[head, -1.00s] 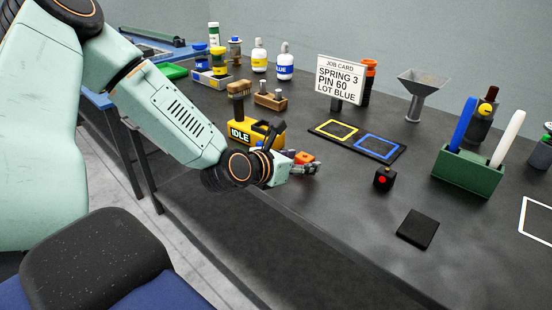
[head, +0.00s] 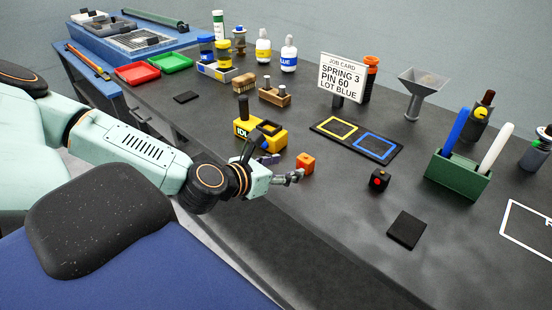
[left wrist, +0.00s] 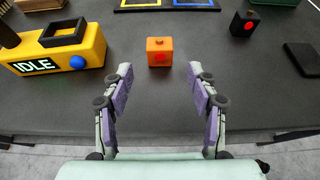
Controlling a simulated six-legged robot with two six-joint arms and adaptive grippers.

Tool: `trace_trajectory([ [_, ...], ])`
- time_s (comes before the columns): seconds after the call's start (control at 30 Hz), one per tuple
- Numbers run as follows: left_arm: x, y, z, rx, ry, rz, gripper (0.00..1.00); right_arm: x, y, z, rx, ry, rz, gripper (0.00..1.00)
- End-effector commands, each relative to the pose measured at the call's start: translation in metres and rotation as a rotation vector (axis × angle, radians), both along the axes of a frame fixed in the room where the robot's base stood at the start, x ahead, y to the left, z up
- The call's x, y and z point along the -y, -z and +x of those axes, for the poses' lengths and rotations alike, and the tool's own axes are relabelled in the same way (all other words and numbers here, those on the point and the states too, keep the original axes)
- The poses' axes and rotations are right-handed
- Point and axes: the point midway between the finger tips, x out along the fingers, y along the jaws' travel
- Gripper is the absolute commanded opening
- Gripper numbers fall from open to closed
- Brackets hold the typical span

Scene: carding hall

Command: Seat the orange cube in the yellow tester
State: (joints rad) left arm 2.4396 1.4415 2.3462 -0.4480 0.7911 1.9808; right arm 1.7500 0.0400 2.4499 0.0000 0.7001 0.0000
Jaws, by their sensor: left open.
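The orange cube (head: 306,162) stands on the dark bench near its front edge. It also shows in the left wrist view (left wrist: 159,51), just beyond my fingertips and between their lines. The yellow tester (head: 262,133) stands behind and left of the cube, its label reading IDLE in the left wrist view (left wrist: 75,45). It has a black square frame on top and a blue button. My left gripper (head: 284,168) is open and empty in front of the cube, its two fingers spread in the left wrist view (left wrist: 160,75). My right gripper is not in view.
A black block with a red button (head: 378,180) and a flat black pad (head: 407,230) lie to the right. A board with yellow and blue squares (head: 357,139) lies behind. A job card (head: 342,77), funnel (head: 419,90) and green holder (head: 458,175) stand farther off.

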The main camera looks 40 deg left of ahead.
Motion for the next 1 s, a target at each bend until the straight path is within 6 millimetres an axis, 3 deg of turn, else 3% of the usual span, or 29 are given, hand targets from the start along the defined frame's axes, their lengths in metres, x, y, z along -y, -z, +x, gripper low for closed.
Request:
trace_trajectory([
  [0.2, -0.002, -0.008, -0.013, -0.001, -0.002, -0.002, 0.59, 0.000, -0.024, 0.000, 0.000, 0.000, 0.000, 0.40],
  [0.43, -0.002, -0.010, -0.020, 0.000, -0.003, 0.001, 0.59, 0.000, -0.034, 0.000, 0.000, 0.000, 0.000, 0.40],
  [0.5, -0.002, -0.011, -0.021, 0.001, -0.002, 0.002, 0.63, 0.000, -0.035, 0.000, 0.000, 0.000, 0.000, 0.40],
  [1.0, 0.021, -0.053, 0.008, 0.026, 0.168, 0.182, 0.64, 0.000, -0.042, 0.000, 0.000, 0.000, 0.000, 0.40],
])
